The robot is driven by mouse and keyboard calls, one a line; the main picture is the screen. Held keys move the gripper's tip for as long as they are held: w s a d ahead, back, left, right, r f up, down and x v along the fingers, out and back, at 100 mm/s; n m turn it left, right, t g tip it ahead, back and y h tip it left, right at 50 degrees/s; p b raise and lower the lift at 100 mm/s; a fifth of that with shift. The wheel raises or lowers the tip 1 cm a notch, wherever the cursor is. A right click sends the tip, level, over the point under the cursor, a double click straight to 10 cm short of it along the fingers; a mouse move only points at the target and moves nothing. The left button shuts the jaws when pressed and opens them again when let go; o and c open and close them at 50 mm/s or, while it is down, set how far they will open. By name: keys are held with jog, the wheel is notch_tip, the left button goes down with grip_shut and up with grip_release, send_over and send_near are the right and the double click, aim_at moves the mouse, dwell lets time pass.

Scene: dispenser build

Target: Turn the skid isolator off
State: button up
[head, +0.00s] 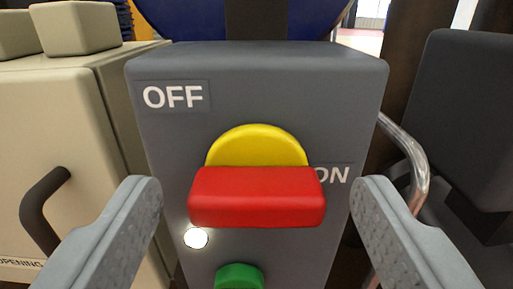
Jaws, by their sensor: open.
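The skid isolator is a grey box (300,100) straight ahead in the head view. It has a red bar handle (257,198) in front of a yellow round plate (257,147). The handle lies horizontal, with its right end by the "ON" label (331,174), which it partly covers. The "OFF" label (173,96) is at the upper left of the box face. My gripper (257,205) is open, one finger on each side of the handle. No contact with the handle shows.
A lit white lamp (196,238) and a green button (239,277) sit below the handle. A beige cabinet (60,130) with a dark handle (43,208) stands at left. A bent metal tube (413,160) and a dark block (460,120) are at right.

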jog(key=shift+w, duration=0.6)
jog(key=c, duration=1)
